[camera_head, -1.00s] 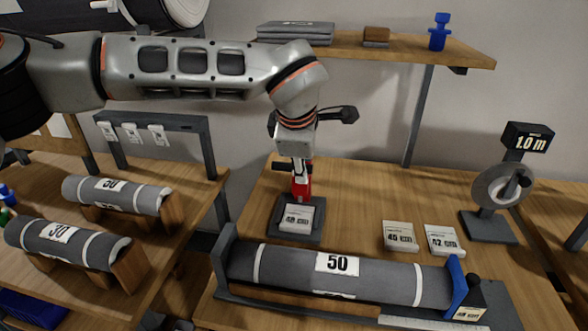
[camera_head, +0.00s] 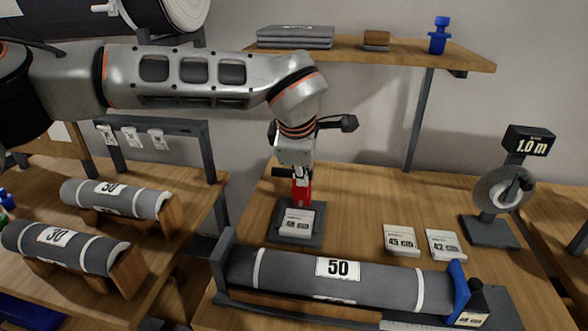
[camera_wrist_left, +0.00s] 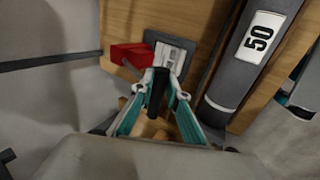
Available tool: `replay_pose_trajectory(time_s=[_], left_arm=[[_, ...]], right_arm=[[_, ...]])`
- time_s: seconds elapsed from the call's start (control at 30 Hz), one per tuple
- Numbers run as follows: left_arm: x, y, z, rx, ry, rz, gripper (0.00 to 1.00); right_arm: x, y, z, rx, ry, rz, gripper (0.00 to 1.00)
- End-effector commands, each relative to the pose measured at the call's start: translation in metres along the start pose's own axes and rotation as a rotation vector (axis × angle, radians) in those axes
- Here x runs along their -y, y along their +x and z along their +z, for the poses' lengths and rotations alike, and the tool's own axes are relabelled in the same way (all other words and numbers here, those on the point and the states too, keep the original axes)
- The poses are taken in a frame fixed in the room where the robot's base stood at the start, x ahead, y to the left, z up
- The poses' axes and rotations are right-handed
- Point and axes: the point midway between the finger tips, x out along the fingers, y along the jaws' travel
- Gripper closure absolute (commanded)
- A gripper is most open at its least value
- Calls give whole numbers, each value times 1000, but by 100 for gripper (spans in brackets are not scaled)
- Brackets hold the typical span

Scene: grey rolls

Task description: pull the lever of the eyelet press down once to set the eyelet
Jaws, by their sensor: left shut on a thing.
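The eyelet press has a red body (camera_head: 301,192) on a dark base plate (camera_head: 316,238) on the wooden table. A white card marked 48 (camera_head: 298,223) lies on the base, in front of the red body. My left gripper (camera_head: 300,174) is at the top of the press, pointing down. In the left wrist view, my left gripper (camera_wrist_left: 161,82) has its teal-edged fingers around the dark lever handle (camera_wrist_left: 156,92) and is shut on it. The red body (camera_wrist_left: 130,56) and the card (camera_wrist_left: 168,54) show just beyond the fingertips. My right gripper is in neither view.
A grey roll marked 50 (camera_head: 338,278) lies in a cradle in front of the press. Two white cards, 45 (camera_head: 402,241) and 42 (camera_head: 443,244), lie to the right. A measuring wheel stand (camera_head: 490,225) is further right. A shelf (camera_head: 400,55) hangs above.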

Motion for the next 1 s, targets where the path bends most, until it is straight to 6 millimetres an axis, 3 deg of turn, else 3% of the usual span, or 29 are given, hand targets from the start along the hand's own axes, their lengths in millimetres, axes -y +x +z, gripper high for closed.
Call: replay_pose_trajectory(time_s=[0.2, 1.0], left_arm=[[9, 7, 0, 0, 0, -3, 94], [22, 18, 0, -1, 0, -4, 94]], right_arm=[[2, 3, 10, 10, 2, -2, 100], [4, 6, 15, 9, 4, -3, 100]])
